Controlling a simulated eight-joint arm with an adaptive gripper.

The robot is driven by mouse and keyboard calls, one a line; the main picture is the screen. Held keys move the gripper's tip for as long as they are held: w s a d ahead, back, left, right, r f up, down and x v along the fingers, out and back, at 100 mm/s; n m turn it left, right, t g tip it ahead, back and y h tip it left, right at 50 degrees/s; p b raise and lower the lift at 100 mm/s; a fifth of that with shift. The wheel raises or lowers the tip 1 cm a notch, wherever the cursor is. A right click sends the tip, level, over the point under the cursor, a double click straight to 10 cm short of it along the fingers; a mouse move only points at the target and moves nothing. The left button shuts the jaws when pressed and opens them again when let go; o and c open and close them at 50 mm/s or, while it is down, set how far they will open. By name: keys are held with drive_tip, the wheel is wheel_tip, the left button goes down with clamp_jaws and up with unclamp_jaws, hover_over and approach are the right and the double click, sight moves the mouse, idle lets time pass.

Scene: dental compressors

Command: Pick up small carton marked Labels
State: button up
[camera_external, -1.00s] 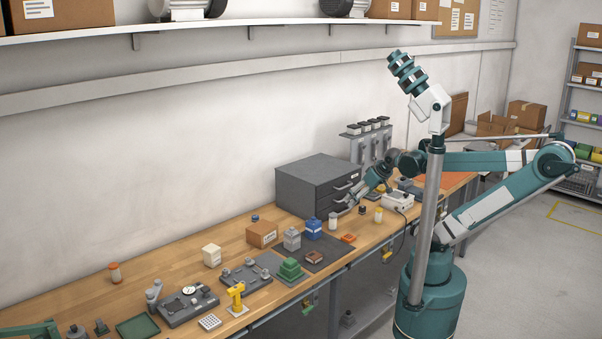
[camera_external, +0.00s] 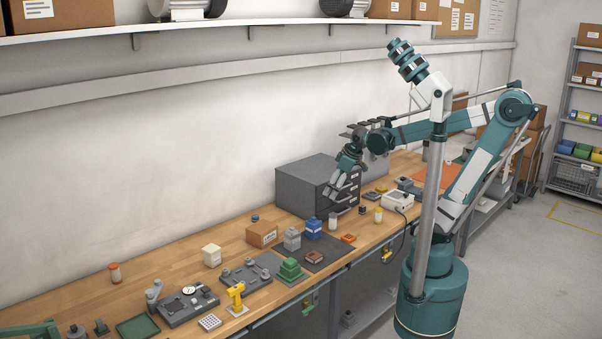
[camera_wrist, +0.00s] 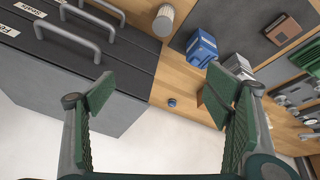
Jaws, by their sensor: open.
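The small brown carton (camera_external: 262,234) with a white label stands on the wooden bench, in front of the grey drawer cabinet and to its left; its print is too small to read here. In the wrist view a slice of the carton (camera_wrist: 201,98) shows beside my right finger, which hides most of it. My gripper (camera_external: 341,194) hangs in front of the cabinet drawers, pointing down, to the right of the carton and higher. In the wrist view my gripper (camera_wrist: 163,88) has its green pads wide apart with nothing between them.
The grey drawer cabinet (camera_external: 305,181) with protruding handles is close to my gripper. A blue container (camera_external: 314,228), a grey container (camera_external: 292,239) and a white jar (camera_external: 333,220) stand right of the carton. A small blue cap (camera_external: 255,218) lies behind it. Bare wood lies left of the carton.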

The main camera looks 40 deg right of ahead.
drive_tip(key=w+a+n, duration=0.1)
drive_tip(key=w, duration=0.1)
drive_tip(key=w+a+n+g+p, duration=0.1)
drive_tip(key=a, duration=0.1)
drive_tip(key=w+a+n+p, duration=0.1)
drive_tip(key=w+a, duration=0.1)
drive_tip(key=shift+w+a+r, duration=0.25)
drive_tip(key=shift+w+r, duration=0.05)
drive_tip(key=n+g+p, duration=0.4)
drive_tip(key=n+p, duration=0.4)
drive_tip(key=n, duration=0.3)
hover_over(262, 226)
drive_tip(key=shift+h, duration=0.3)
drive_tip(key=f, duration=1.2)
drive_tip(key=shift+d, duration=0.4)
drive_tip(key=shift+a+f, duration=0.3)
drive_tip(key=shift+f, duration=0.05)
drive_tip(key=shift+f, duration=0.1)
drive_tip(key=shift+f, duration=1.2)
